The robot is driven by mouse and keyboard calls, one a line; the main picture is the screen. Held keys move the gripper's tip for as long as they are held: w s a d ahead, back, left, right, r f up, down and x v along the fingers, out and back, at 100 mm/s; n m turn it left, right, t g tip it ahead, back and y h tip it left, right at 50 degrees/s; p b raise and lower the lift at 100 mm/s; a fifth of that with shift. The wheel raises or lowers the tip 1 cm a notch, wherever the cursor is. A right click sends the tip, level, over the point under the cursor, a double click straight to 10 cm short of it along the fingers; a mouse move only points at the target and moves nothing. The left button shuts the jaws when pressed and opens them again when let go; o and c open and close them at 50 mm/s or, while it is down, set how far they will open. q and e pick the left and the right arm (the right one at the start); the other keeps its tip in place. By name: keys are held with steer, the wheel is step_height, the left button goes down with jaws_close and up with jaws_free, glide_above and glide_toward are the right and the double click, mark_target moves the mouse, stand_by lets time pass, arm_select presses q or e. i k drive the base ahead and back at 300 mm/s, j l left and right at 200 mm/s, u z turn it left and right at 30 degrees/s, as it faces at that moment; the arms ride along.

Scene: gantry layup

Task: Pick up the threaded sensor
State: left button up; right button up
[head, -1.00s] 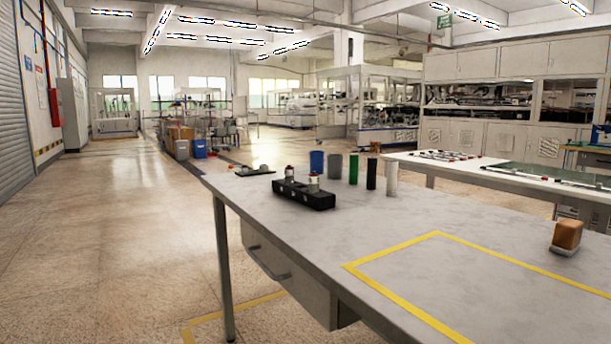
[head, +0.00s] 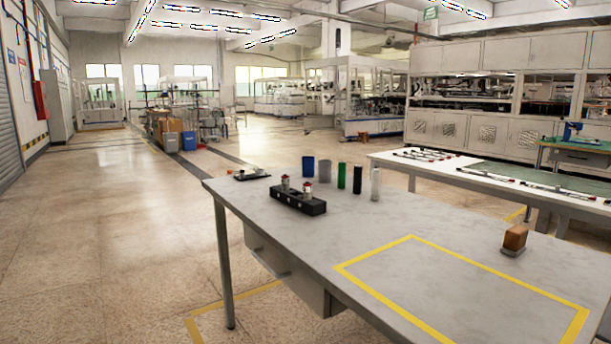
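A black block (head: 298,201) with round openings stands on the grey table near its far left edge. Two small metallic cylindrical parts with reddish tops, a left one (head: 285,183) and a right one (head: 307,189), stand upright in it. A small dark tray (head: 252,177) with small parts lies behind it at the table's far left corner. The parts are too small to tell which is the threaded sensor. Neither of my grippers is in view.
Behind the block stand several upright cylinders: blue (head: 308,166), grey (head: 324,171), green (head: 341,175), black (head: 357,179) and white (head: 375,184). A brown-topped brush-like block (head: 514,240) sits at right. The yellow-taped area (head: 455,290) is empty. A second table (head: 470,177) stands behind.

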mark_target(284, 178)
steer(key=i+j+z, duration=0.1)
steer(key=i+j, duration=0.15)
steer(key=j, duration=0.15)
steer(key=i+j+z, duration=0.1)
steer(key=i+j, duration=0.15)
steer(key=j, duration=0.2)
steer(key=i+j+z, duration=0.1)
steer(key=j, duration=0.35)
steer(key=i+j+z, duration=0.1)
steer(key=i+j, duration=0.2)
steer(key=j, duration=0.15)
steer(key=i+j+z, duration=0.1)
steer(key=j, duration=0.4)
steer(key=i+j+z, duration=0.1)
steer(key=i+j, duration=0.15)
steer(key=j, duration=0.25)
steer(key=i+j+z, duration=0.1)
steer(key=j, duration=0.4)
steer(key=i+j+z, duration=0.1)
steer(key=j, duration=0.4)
steer(key=i, duration=0.1)
